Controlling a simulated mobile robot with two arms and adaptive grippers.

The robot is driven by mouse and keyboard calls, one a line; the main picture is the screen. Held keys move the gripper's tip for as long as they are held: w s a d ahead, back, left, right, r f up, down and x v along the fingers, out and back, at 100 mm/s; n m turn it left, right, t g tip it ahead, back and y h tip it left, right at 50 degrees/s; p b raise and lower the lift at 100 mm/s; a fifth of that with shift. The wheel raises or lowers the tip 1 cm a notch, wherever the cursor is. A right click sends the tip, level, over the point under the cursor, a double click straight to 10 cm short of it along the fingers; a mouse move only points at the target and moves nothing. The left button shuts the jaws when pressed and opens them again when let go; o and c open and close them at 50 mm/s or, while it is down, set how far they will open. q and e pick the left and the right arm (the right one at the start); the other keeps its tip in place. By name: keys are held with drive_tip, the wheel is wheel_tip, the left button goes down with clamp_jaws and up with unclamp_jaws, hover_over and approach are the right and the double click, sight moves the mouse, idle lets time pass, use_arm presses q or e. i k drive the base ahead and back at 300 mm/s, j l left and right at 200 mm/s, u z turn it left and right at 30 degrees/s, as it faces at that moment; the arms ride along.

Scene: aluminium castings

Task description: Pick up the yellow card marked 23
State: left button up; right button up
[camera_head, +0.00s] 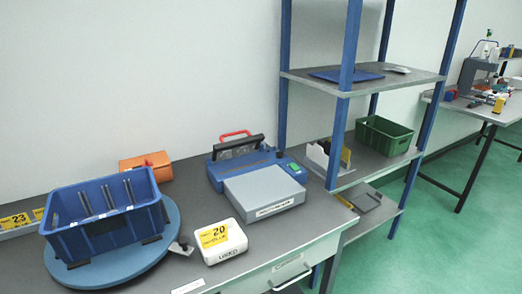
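The yellow card marked 23 (17,221) is at the far left of the camera_head view, partly cut off by the frame's left edge. It stands at the front of a pale strip or ledge on the grey workbench (320,212), left of the blue crate. Another yellow card (39,213) is right beside it, partly hidden by the crate. A yellow card marked 20 (214,236) lies on a small white device (222,252) near the bench's front. Neither of my grippers is in view.
A blue crate (92,240) with metal rods stands on a round blue turntable (170,236). Behind it is an orange box (147,163). A blue shelf rack (342,100) holds a green crate (378,140). Green floor is clear at right.

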sight(12, 221)
drive_tip(key=i+j+u, duration=0.2)
drive_tip(key=j, duration=0.3)
drive_tip(key=i+j+u, duration=0.2)
drive_tip(key=j, duration=0.3)
drive_tip(key=i+j+u, duration=0.25)
drive_tip(key=i+j, duration=0.15)
